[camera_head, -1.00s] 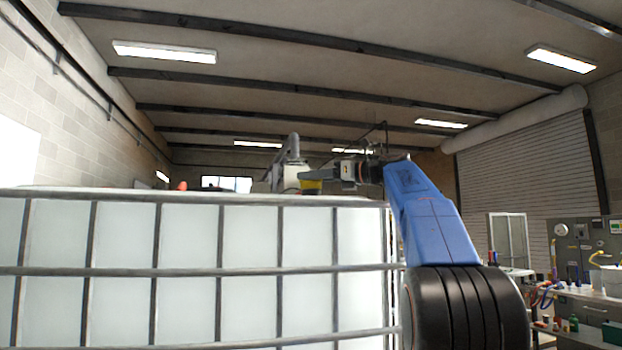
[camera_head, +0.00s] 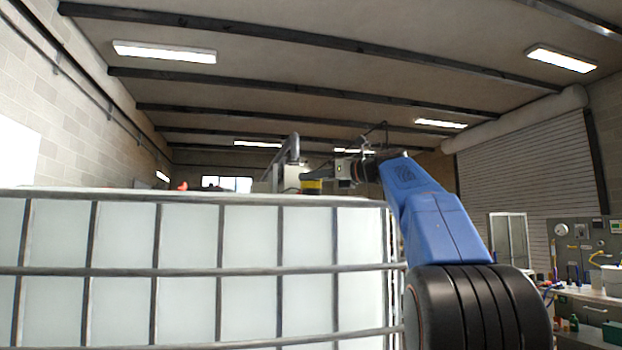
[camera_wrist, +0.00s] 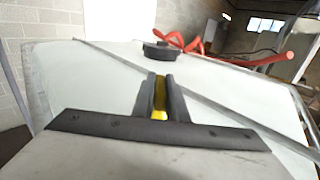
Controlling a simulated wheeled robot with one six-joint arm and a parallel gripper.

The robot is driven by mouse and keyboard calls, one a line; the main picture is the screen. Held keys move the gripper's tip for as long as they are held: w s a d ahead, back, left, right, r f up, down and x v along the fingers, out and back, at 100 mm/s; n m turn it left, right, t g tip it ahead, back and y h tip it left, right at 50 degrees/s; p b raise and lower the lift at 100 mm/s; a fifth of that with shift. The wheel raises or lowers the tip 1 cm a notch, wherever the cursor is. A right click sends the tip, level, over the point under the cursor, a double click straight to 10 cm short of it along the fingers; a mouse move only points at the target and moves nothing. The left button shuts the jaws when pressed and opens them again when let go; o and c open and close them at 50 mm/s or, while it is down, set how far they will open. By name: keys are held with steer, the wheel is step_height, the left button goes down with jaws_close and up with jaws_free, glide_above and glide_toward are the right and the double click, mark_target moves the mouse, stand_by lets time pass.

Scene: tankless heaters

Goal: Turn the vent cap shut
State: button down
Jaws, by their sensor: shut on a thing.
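In the wrist view my gripper (camera_wrist: 160,80) has its two dark fingers close together with a yellow piece (camera_wrist: 159,106) between them. I take this yellow piece to be the vent cap; most of it is hidden by the fingers. In the head view the yellow piece (camera_head: 312,185) shows just above the tank's top edge, at the tip of my gripper (camera_head: 311,178). My gripper is shut on it. How far the cap is turned cannot be seen.
A white caged tank (camera_head: 190,245) fills the lower left of the head view. In the wrist view, a round black lid (camera_wrist: 163,51) and a red hose (camera_wrist: 262,60) lie beyond the fingers. A workbench (camera_head: 590,297) stands at the right.

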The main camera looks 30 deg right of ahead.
steer(key=m+t+h, duration=0.1)
steer(key=m+h, duration=0.1)
steer(key=h, duration=0.1)
steer(key=shift+a+m+h, duration=0.15)
steer(key=shift+m+h, duration=0.15)
steer(key=shift+h, duration=0.1)
steer(key=shift+m+t+h, duration=0.5)
steer(key=shift+m+h, duration=1.3)
steer(key=shift+h, duration=1)
steer(key=shift+m+h, duration=0.6)
steer(key=shift+h, duration=0.4)
steer(key=c, duration=1.8)
jaws_free()
steer(key=shift+d, duration=0.2)
steer(key=shift+o, duration=0.2)
steer(key=s+a, duration=0.3)
steer(key=s, duration=1.4)
steer(key=shift+s, duration=0.1)
